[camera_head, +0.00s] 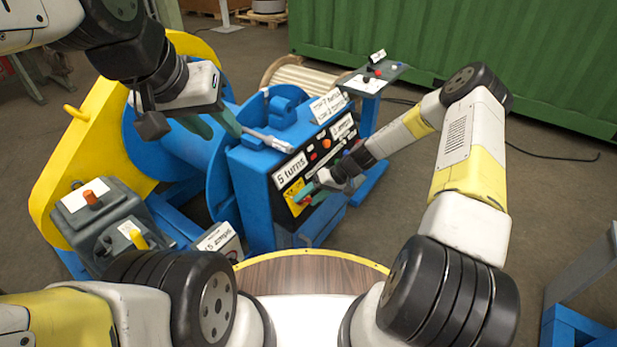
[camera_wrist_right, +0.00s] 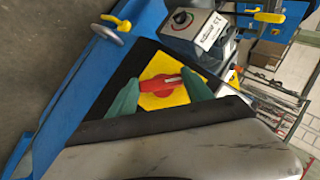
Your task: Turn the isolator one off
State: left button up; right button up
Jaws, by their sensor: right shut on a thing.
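The isolator is a red rotary handle (camera_wrist_right: 163,84) on a yellow plate (camera_wrist_right: 165,94), set in the black panel of a blue cabinet (camera_head: 256,190). In the head view the yellow plate (camera_head: 292,190) shows at the panel's lower left, and my right gripper hides much of the handle. My right gripper (camera_head: 307,190) is at the plate, and its green fingers (camera_wrist_right: 160,92) stand on either side of the red handle, shut on it. My left gripper (camera_head: 213,124) is open and empty, above the blue drum left of the cabinet.
A grey box with an orange knob (camera_head: 92,198) stands at the left, beside a yellow guard (camera_head: 85,135). A small control stand (camera_head: 371,83) is behind the cabinet.

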dwell(0.3)
jog(key=o, duration=1.4)
jog(key=shift+c, duration=0.2)
jog(key=v, duration=0.7)
jog(key=shift+d+r, duration=0.25)
jog(key=shift+d, duration=0.05)
